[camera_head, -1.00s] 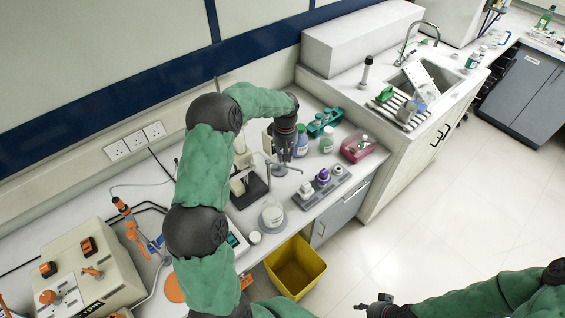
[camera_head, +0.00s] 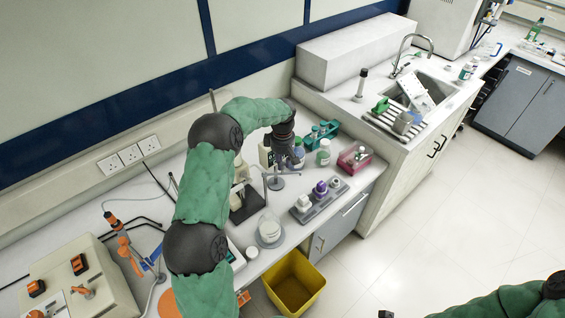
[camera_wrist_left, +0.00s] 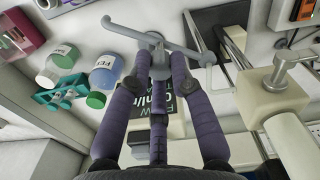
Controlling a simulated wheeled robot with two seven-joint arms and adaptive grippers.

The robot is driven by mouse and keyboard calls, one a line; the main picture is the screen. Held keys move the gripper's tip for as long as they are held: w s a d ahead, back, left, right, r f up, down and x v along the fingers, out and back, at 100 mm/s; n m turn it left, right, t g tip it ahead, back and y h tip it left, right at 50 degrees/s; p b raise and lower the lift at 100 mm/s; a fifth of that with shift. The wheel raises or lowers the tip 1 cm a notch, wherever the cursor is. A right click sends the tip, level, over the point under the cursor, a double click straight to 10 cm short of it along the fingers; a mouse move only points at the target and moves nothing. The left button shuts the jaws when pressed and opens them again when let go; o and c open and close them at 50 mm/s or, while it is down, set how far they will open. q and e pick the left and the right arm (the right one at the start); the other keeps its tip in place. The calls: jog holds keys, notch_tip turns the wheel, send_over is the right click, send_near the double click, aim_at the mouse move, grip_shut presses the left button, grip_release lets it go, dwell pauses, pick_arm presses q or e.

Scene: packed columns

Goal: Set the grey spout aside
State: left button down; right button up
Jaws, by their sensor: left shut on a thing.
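The grey spout (camera_head: 274,182) is a thin-armed piece above a round foot on the bench. It also shows in the left wrist view (camera_wrist_left: 190,52), with a long bar crossing in front of my fingertips. My left gripper (camera_head: 283,160) points down onto it from above. In the left wrist view its purple-grey fingers (camera_wrist_left: 161,68) close around the spout's middle. I cannot tell whether the spout touches the bench. Only a dark tip of my right gripper (camera_head: 386,314) shows at the bottom edge.
A grey tray of small vessels (camera_head: 322,203) lies in front. A dark-based stand (camera_head: 247,208) is close on the left. A yellow bin (camera_head: 297,285) is on the floor.

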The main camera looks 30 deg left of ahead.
aim_at(283, 164)
pick_arm(q)
jog(key=c, duration=1.1)
grip_release()
jog(key=shift+r, duration=0.1)
notch_tip(283, 164, up, 12)
jog(key=shift+f, duration=0.2)
